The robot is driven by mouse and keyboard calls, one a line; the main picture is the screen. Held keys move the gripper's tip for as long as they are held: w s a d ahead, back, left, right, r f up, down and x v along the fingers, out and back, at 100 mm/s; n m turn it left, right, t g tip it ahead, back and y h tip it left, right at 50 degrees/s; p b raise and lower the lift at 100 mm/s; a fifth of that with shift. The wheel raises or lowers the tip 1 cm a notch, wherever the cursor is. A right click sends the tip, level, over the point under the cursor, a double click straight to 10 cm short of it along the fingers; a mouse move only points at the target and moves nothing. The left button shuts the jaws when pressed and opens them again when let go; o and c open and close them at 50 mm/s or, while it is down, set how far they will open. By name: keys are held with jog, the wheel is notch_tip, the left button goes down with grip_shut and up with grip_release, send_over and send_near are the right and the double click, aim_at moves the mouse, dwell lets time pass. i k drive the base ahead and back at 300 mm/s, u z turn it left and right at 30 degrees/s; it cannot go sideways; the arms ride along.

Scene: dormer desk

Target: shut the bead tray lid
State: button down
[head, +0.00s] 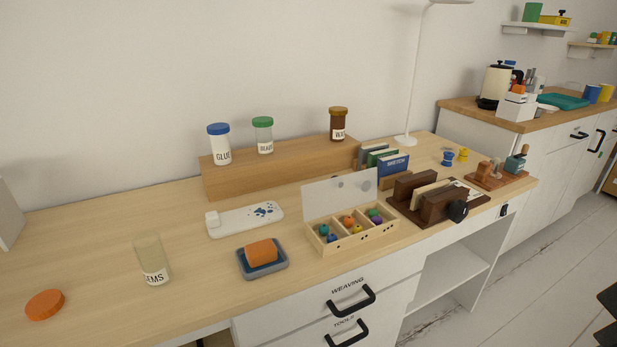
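The bead tray (352,240) is a light wooden box with compartments, near the front edge of the desk. Several coloured beads, among them orange, green, blue and purple ones, lie in its compartments. Its pale, see-through lid (340,194) stands up along the tray's back side, tilted open.
A blue dish with an orange block (261,252) sits left of the tray. A dark wooden clamp with a black knob (457,210) stands close on its right. Behind are a white board (245,219) and a wooden riser (282,168) with jars.

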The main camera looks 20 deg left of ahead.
aim_at(334, 194)
jog(key=u, duration=1.8)
jog(key=i, duration=1)
